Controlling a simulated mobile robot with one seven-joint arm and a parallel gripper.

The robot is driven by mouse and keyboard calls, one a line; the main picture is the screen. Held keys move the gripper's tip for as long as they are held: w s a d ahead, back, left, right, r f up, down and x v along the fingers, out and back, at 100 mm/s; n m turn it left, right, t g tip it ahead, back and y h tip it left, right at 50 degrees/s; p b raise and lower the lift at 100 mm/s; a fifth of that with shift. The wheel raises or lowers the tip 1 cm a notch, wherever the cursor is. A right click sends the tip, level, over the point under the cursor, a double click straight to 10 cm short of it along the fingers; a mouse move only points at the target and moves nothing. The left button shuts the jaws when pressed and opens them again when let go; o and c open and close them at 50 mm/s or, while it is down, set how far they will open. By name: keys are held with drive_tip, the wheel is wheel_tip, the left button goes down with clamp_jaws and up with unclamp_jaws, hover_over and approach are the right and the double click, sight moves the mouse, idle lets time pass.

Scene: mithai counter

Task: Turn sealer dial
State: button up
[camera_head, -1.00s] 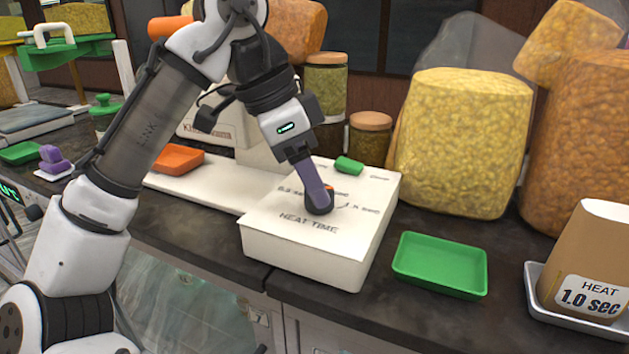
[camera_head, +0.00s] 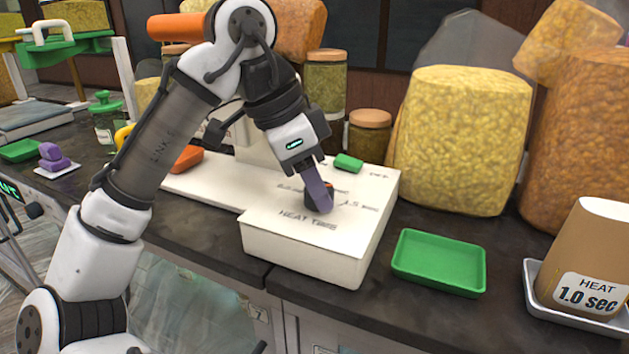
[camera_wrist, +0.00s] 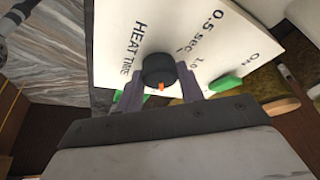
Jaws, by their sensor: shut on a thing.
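The sealer (camera_head: 305,248) is a white box on the dark counter, its top marked HEAT TIME with second settings around a dial. The black dial (camera_wrist: 158,70) has an orange pointer mark, which in the wrist view points toward my gripper's palm. My gripper (camera_head: 320,197) has purple fingers and reaches down onto the dial from above. In the wrist view the fingers stand on either side of the dial, shut on it. In the head view the fingers hide most of the dial. A sign card (camera_head: 585,285) at the right reads HEAT 1.0 sec.
A green switch (camera_head: 348,163) sits on the sealer's top near its back edge. A green tray (camera_head: 438,263) lies to the right of the sealer. Jars (camera_head: 370,135) and large yellow snack bags (camera_head: 463,140) stand behind.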

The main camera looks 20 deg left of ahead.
drive_tip(key=n+y, duration=0.1)
drive_tip(key=n, duration=0.2)
drive_tip(key=n+t+y, duration=0.1)
drive_tip(key=n, duration=0.2)
drive_tip(key=shift+s+d, duration=0.1)
drive_tip(key=shift+d, duration=0.05)
drive_tip(key=n+y, duration=0.1)
drive_tip(key=n, duration=0.1)
drive_tip(key=n+y, duration=0.1)
drive_tip(key=n, duration=0.2)
drive_tip(key=shift+d+n+t, duration=0.1)
drive_tip(key=shift+n+t, duration=0.2)
drive_tip(key=shift+t, duration=0.1)
idle(0.4)
drive_tip(key=o, duration=1)
drive_tip(key=shift+r, duration=0.1)
